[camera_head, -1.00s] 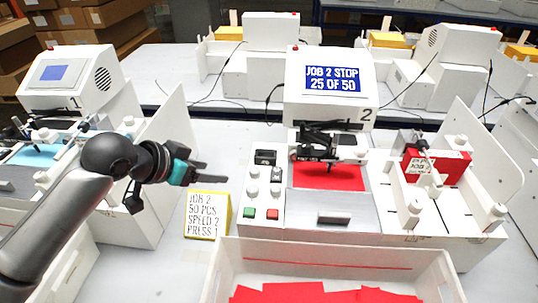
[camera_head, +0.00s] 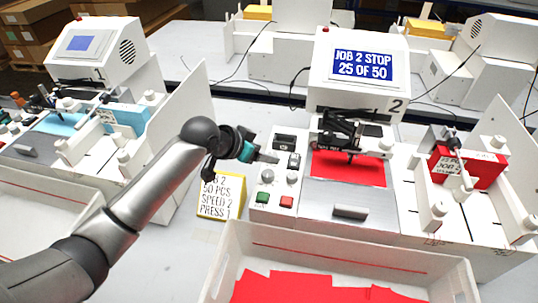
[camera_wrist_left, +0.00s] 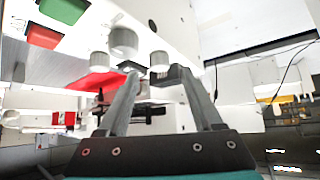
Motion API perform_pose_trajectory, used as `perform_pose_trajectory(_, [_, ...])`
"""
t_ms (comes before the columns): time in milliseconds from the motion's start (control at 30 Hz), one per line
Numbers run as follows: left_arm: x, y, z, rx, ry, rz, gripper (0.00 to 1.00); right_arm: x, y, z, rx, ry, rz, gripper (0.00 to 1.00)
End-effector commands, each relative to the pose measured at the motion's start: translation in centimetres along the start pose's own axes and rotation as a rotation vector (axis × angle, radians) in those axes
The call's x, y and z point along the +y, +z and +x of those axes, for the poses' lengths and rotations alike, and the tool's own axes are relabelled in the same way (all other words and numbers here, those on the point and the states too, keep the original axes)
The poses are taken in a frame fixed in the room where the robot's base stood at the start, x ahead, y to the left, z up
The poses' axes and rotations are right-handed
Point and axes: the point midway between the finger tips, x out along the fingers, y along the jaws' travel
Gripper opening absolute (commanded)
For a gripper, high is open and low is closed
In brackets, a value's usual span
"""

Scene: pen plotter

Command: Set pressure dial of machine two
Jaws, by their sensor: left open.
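Machine two (camera_head: 352,60) has a screen reading "JOB 2 STOP 25 OF 50". Its white control panel carries several round knobs (camera_head: 266,176), a green button (camera_head: 262,197) and a red button (camera_head: 286,201). I cannot tell which knob is the pressure dial. My left gripper (camera_head: 268,158) is open at the panel's left edge, by the upper knobs, partly covering that area. In the left wrist view, a knob (camera_wrist_left: 159,62) shows beyond the open fingers, near the right one; a larger knob (camera_wrist_left: 123,40) is to its left. Contact is not visible.
A yellow-framed card (camera_head: 217,200) reads "JOB 2, 50 PCS, SPEED 2, PRESS 1" and stands left of the panel, below my gripper. A white bin (camera_head: 345,248) with red sheets is in front. Machine one (camera_head: 100,60) is at left.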

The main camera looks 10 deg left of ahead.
Motion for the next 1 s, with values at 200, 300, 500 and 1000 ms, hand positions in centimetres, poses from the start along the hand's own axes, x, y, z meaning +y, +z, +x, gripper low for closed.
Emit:
perform_pose_trajectory(200, [0.0, 0.0, 2.4, 0.001, 0.001, -0.001, 0.67, 0.4, 0.0, 0.5, 0.001, 0.005, -0.002, 0.00])
perform_pose_trajectory(300, [0.1, 0.0, 3.0, 0.000, 0.001, 0.000, 0.67, 0.4, 0.0, 0.5, 0.001, 0.006, -0.002, 0.00])
perform_pose_trajectory(500, [0.0, 0.0, 3.2, 0.000, 0.000, 0.002, 0.67, 0.4, 0.0, 0.6, 0.002, 0.006, -0.001, 0.00])
perform_pose_trajectory(1000, [0.0, 0.0, 3.2, 0.000, 0.000, 0.001, 0.30, 0.5, 0.1, 0.5, 0.000, 0.006, 0.000, 0.00])
